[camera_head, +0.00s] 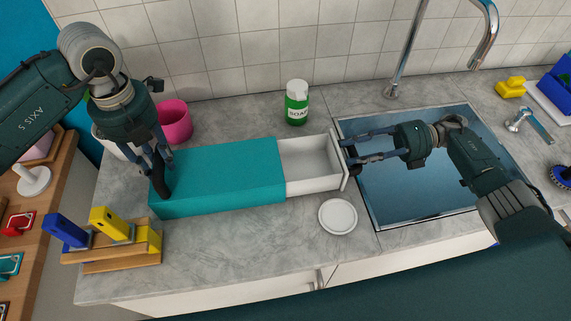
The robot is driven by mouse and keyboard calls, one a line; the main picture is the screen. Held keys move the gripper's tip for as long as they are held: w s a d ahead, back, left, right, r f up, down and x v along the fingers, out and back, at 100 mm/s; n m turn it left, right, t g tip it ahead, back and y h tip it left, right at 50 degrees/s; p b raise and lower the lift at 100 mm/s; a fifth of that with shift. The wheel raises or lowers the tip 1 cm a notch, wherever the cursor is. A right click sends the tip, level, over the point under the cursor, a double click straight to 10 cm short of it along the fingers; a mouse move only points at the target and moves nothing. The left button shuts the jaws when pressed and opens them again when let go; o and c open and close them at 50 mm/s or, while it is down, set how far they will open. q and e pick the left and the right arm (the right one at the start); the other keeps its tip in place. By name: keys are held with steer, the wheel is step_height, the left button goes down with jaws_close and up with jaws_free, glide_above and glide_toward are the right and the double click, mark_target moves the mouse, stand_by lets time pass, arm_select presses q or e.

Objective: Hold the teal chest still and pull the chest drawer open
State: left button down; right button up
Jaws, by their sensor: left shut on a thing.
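The teal chest (225,172) lies on the grey counter in the middle of the head view. Its white drawer (310,160) is pulled out to the right, and the inside that shows looks empty. My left gripper (160,180) is shut on the chest's left end. My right gripper (352,152) is at the drawer's front panel, at the sink's left edge. Its fingers reach toward the outer face of the panel. The handle is hidden or too small to make out, so I cannot tell whether the fingers grip it.
A green soap bottle (297,102) stands behind the drawer. A pink cup (175,122) stands behind the chest. A white saucer (338,216) lies in front of the drawer. The sink (430,190) is under my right arm. A wooden holder (110,252) is at front left.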

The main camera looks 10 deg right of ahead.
arm_select(q)
steer(key=shift+s+f, duration=0.1)
steer(key=shift+f, duration=0.1)
arm_select(e)
steer(key=shift+s+d+f, duration=0.15)
steer(key=shift+s+f, duration=0.05)
steer(key=shift+f, duration=0.2)
arm_select(q)
steer(key=shift+a, duration=0.25)
steer(key=shift+d, duration=0.25)
arm_select(e)
steer(key=d, duration=0.5)
steer(key=shift+w+r, duration=0.1)
steer(key=shift+r, duration=0.05)
arm_select(q)
steer(key=shift+r, duration=0.15)
arm_select(e)
steer(key=shift+w+a+r, duration=0.15)
arm_select(q)
steer(key=c, duration=1.3)
jaws_free()
steer(key=shift+w+d, duration=0.1)
steer(key=shift+w, duration=0.1)
steer(key=shift+r, duration=0.15)
step_height(320, 180, up, 12)
steer(key=shift+f, duration=0.1)
